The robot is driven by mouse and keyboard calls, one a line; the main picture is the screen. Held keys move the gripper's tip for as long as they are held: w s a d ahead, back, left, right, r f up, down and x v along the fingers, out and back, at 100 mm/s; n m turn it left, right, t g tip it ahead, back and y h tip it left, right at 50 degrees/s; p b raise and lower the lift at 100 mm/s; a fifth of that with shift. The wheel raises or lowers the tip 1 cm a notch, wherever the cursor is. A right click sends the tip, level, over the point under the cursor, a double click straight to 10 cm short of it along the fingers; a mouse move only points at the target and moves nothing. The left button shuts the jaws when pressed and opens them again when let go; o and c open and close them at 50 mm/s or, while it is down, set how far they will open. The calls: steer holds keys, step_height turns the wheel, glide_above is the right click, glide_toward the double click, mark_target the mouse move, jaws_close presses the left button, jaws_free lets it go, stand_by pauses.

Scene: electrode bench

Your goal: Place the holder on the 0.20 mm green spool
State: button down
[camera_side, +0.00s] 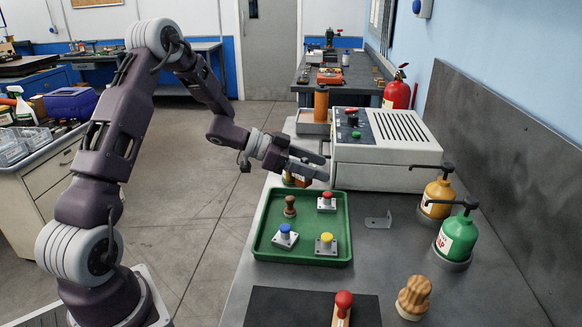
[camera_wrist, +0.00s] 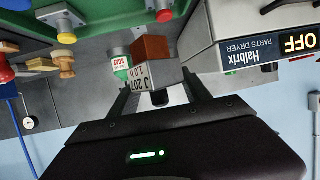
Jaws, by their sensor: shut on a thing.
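My gripper (camera_side: 318,166) is shut on a block beside the dryer's left side, above the tray's far end. In the wrist view the block has a grey lower part (camera_wrist: 154,82) with a partly readable label and a reddish-brown block (camera_wrist: 150,48) on it. It looks like the holder. Both fingers (camera_wrist: 160,97) flank the grey part. The green tray (camera_side: 258,242) holds a blue-topped post (camera_side: 286,235), a yellow-topped post (camera_side: 326,242), a red-topped post (camera_side: 327,200) and a brown knob (camera_side: 290,206). I cannot make out a green spool.
The grey parts dryer (camera_side: 385,160) stands close on the right. Yellow (camera_side: 437,195) and green (camera_side: 458,238) pump bottles stand along the bench's right side.

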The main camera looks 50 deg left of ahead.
steer(key=w+a+r+n+t+y, duration=0.1)
steer(key=w+a+r+n+y, duration=0.25)
steer(key=a, duration=0.45)
steer(key=w+a+r+n+t+y, duration=0.25)
steer(key=w+a+n+y, duration=0.2)
steer(key=a, duration=0.35)
steer(key=shift+g, duration=0.45)
steer(key=f, duration=0.5)
steer(key=w+f, duration=0.1)
steer(key=f, duration=0.2)
steer(key=shift+a+f, duration=0.35)
steer(key=shift+f, duration=0.4)
steer(key=shift+c, duration=2.4)
jaws_free()
steer(key=shift+s+f, duration=0.1)
